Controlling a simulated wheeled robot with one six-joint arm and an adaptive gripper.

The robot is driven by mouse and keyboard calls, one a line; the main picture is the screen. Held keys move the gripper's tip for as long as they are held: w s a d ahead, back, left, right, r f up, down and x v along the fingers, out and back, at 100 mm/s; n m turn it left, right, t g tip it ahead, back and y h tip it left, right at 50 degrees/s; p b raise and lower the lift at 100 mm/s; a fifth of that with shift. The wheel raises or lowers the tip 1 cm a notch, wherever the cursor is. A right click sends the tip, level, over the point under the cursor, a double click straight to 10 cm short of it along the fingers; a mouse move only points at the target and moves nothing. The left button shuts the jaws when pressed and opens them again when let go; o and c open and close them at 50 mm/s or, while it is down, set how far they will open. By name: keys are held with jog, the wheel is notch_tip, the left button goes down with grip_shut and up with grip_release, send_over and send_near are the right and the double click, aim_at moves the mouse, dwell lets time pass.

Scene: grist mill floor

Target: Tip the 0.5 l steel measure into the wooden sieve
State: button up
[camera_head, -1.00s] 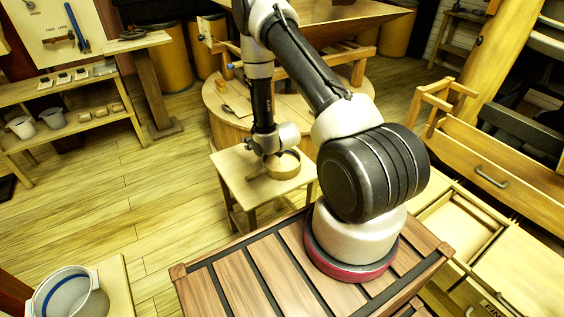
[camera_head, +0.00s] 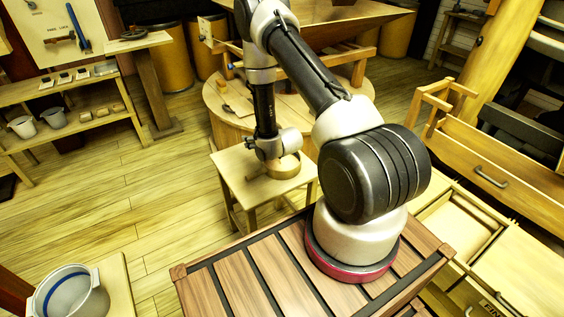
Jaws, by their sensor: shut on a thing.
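The wooden sieve (camera_head: 285,170) is a round, light-wood ring on a small wooden table in the middle of the view. My wrist hangs over its back left part and hides some of the rim. My gripper (camera_head: 271,156) is small and mostly hidden by the wrist, at the sieve's back left edge. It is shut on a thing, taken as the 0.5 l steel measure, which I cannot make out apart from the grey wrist. The sieve's inside is too small and covered to read.
The small table (camera_head: 236,178) has bare top left of the sieve. A round wooden platform (camera_head: 213,100) stands close behind it. A pail (camera_head: 70,292) is at lower left; a shelf with small pots (camera_head: 53,117) stands farther back. Open floor lies on the left.

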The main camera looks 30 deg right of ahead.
jog(key=shift+r, duration=0.1)
jog(key=shift+s+f+t, duration=0.15)
jog(key=shift+f+t, duration=0.15)
jog(key=shift+t, duration=0.7)
dwell(0.6)
